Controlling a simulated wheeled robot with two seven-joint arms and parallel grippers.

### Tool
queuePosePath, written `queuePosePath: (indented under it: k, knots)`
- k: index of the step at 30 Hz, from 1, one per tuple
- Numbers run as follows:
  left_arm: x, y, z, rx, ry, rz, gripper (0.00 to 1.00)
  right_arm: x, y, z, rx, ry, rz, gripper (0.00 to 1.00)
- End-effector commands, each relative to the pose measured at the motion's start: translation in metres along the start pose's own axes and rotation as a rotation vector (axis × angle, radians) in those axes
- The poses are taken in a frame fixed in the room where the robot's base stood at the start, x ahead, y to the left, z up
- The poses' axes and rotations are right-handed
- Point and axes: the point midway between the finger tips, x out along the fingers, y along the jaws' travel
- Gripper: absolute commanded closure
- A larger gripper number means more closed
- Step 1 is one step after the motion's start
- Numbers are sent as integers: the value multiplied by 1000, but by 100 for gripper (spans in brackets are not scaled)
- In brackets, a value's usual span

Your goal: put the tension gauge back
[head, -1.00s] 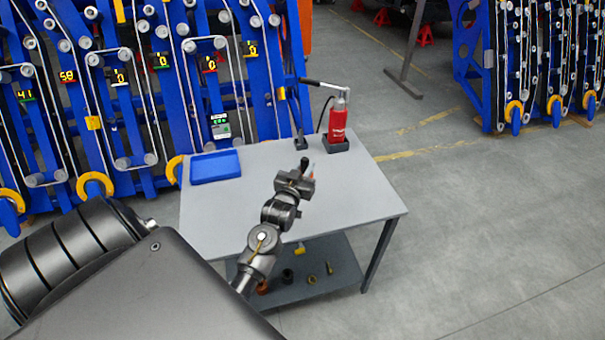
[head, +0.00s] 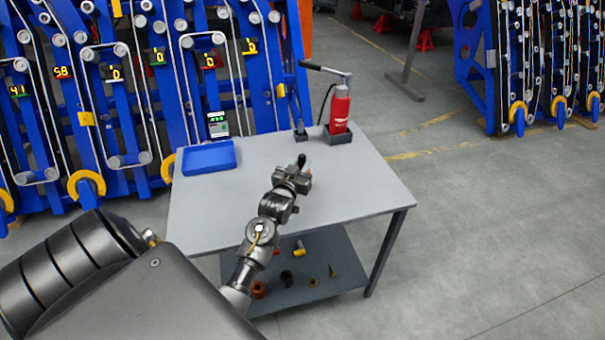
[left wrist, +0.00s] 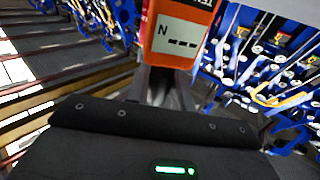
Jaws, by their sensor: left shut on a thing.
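The tension gauge is an orange device (left wrist: 180,30) with a light screen showing "N" and dashes, in the left wrist view. My left gripper (left wrist: 168,88) is shut on it. In the head view the left gripper (head: 300,174) is over the middle of the grey table (head: 355,185). A shallow blue tray (head: 208,158) lies empty at the table's back left. My right gripper is not in view.
A red bottle-shaped jack (head: 339,112) with a lever handle stands in a dark holder at the table's back right. A small dark stand (head: 300,136) is beside it. The lower shelf (head: 318,290) holds several small parts. Blue frames with rollers stand behind the table.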

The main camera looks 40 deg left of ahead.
Motion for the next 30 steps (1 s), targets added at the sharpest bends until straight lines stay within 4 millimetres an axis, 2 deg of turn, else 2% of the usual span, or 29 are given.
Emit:
queuePosePath:
  k: [1,8,13,14,18,28,30]
  knots:
    - [0,0,4,0,4,0,100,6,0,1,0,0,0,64]
    - [0,0,0,0,4,1,100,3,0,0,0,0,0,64]
    - [0,0,5,0,4,1,100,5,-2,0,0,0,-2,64]
    - [0,0,6,0,2,1,74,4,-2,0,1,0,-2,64]
    - [0,0,5,0,2,1,56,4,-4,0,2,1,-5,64]
    - [0,0,1,0,2,1,55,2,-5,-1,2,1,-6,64]
    - [-6,0,3,0,0,1,55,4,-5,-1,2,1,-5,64]
